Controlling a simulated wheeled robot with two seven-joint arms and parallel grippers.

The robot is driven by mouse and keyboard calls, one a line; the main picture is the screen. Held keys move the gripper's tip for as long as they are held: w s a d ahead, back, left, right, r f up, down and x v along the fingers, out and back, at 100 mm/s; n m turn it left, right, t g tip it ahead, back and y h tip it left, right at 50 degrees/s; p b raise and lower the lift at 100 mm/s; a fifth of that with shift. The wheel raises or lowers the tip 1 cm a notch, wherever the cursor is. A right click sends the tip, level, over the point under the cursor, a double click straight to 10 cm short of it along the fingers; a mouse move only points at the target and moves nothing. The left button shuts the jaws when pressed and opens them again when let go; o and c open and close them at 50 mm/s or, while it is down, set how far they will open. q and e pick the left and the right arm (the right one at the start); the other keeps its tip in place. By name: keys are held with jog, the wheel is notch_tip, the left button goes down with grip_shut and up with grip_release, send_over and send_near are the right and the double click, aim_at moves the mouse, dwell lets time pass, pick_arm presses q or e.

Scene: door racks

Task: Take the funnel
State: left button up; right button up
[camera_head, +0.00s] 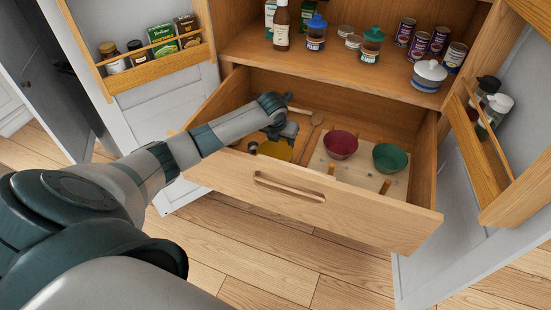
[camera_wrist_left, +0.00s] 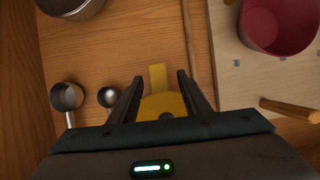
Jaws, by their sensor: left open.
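The yellow funnel (camera_head: 275,150) lies in the open drawer, left of the middle, partly hidden by my left arm and gripper. In the left wrist view the yellow funnel (camera_wrist_left: 162,103) shows between my fingers, its narrow part pointing away; its near part is hidden behind the gripper body. My left gripper (camera_head: 279,136) reaches down into the drawer over the funnel. In the left wrist view the fingers of the gripper (camera_wrist_left: 160,77) stand apart on either side of the funnel; I cannot tell whether they touch it. My right gripper is in neither view.
A shelf (camera_head: 320,65) with jars and cans stands above; door racks flank both sides.

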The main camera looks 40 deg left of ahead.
pick_arm(q)
jog(key=shift+x, duration=1.7)
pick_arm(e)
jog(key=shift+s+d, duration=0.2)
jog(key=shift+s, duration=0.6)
pick_arm(q)
grip_shut()
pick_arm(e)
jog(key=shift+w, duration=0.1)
